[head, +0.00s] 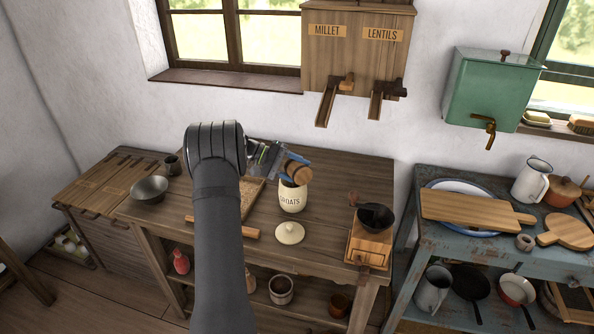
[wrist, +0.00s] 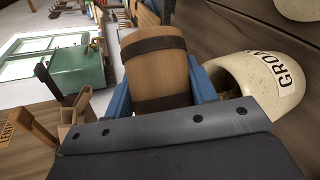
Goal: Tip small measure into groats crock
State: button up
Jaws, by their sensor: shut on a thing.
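The small measure is a wooden cup with dark bands, seen in the wrist view (wrist: 155,65) and in the head view (head: 300,173). My gripper (head: 291,168) is shut on it, with a blue finger on each side in the wrist view (wrist: 160,92). The measure is held tilted just above the mouth of the cream groats crock (head: 292,199). The crock stands open and upright on the wooden table; its mouth and lettering show beside the measure in the wrist view (wrist: 283,85). The measure's inside is hidden, so I cannot tell its contents.
A cream lid (head: 289,233) lies in front of the crock. A coffee grinder (head: 370,243) stands to the right. A metal bowl (head: 149,189) and a dark cup (head: 172,165) are on the left. The millet and lentils dispenser (head: 356,55) hangs above. A tray (head: 252,192) is partly behind my arm.

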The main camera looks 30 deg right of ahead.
dwell(0.3)
jog(key=shift+w+r+n+g+h, duration=0.3)
jog(key=shift+n+g, duration=0.3)
jog(key=shift+g, duration=0.2)
jog(key=shift+f, duration=0.1)
jog(key=shift+w+r+n+g+h, duration=0.2)
jog(key=shift+w+n+g+h, duration=0.15)
jog(key=shift+n+g, duration=0.25)
jog(key=shift+s, duration=0.1)
dwell(1.5)
